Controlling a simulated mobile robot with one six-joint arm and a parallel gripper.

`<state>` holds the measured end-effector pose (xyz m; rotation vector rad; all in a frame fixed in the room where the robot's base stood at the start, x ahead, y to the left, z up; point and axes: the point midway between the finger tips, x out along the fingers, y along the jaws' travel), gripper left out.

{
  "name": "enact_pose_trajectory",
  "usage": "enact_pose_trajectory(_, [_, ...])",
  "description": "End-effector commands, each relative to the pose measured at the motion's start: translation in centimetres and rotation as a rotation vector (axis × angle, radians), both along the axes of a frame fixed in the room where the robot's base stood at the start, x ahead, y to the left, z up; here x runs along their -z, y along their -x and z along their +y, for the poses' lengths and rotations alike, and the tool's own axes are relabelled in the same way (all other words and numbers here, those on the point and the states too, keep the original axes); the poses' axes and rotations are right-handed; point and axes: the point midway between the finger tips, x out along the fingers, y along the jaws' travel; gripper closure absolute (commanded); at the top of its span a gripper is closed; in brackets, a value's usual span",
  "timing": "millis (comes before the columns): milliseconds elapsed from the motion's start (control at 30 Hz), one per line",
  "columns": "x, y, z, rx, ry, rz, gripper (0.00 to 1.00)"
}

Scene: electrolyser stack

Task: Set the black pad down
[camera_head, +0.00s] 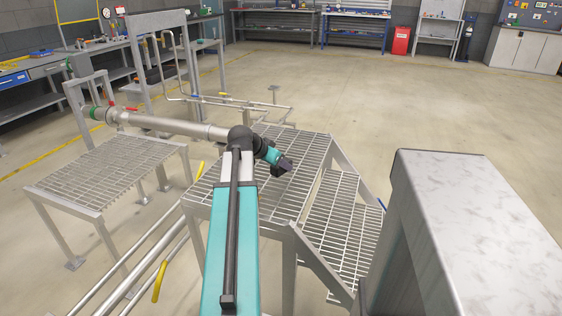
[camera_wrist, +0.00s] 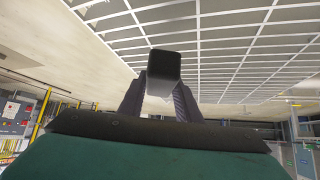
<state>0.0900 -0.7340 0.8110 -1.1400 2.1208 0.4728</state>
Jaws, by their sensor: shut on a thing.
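The black pad (camera_wrist: 164,66) is a dark block at the centre of the wrist view. My gripper (camera_wrist: 158,98) is shut on it, one finger on each side. In the head view my gripper (camera_head: 281,167) shows small and dark at the end of my teal arm, over the upper grating platform (camera_head: 305,150). The pad cannot be told apart from the gripper there. The grating also shows in the upper part of the wrist view (camera_wrist: 225,52). The gap between pad and grating cannot be judged.
Grating steps (camera_head: 345,225) lead down at the right of the platform. A lower grating stand (camera_head: 105,170) is at the left, with a steel pipe (camera_head: 175,125) running above. A large grey block (camera_head: 470,215) fills the lower right. Open floor lies behind.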

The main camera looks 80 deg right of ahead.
Motion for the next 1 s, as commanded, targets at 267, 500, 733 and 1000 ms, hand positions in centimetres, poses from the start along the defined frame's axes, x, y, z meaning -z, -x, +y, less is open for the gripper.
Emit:
enact_pose_trajectory(267, [-0.3, 0.3, 2.8, -0.001, 0.001, 0.000, 0.95])
enact_pose_trajectory(500, [-0.4, 0.5, 3.6, 0.000, 0.001, 0.001, 0.95])
enact_pose_trajectory(733, [-0.4, 0.5, 3.6, 0.001, 0.000, -0.001, 0.95])
enact_pose_trajectory(1000, [-0.4, 0.5, 3.6, 0.001, 0.001, 0.000, 0.95])
